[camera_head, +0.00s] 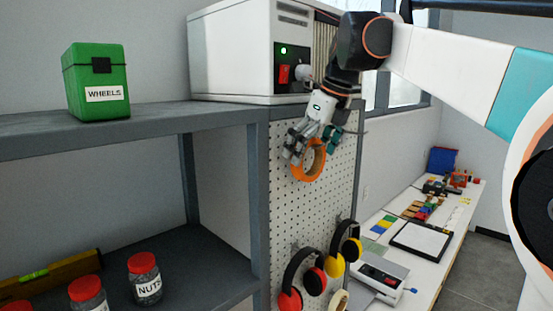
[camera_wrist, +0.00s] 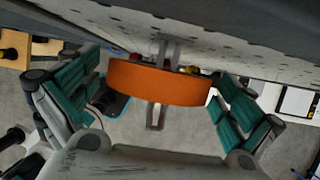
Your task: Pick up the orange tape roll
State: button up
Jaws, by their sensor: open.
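The orange tape roll (camera_head: 308,161) hangs on the white pegboard at the side of the grey shelf, below the white machine. It also shows in the wrist view (camera_wrist: 160,84), seen edge-on in front of a metal hook. My gripper (camera_head: 312,146) is at the roll in the head view, partly covering its upper left. In the wrist view my gripper (camera_wrist: 158,105) is open, with one teal-padded finger on each side of the roll. The left finger looks apart from it. The right finger is close to its right end; contact there is hard to tell.
The pegboard (camera_head: 288,215) stands close to my gripper. Red and yellow ear muffs (camera_head: 301,279) hang below. The white machine (camera_head: 235,48) sits on the shelf above. A green WHEELS box (camera_head: 97,82) and a NUTS jar (camera_head: 145,278) are left. A workbench (camera_head: 398,262) stands right.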

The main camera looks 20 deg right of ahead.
jog(key=shift+w+f, duration=0.2)
jog(key=shift+f, duration=0.25)
jog(key=c, duration=0.9)
jog(key=shift+o, duration=0.2)
jog(key=shift+r+p, duration=0.7)
jog(key=shift+s+f, duration=0.1)
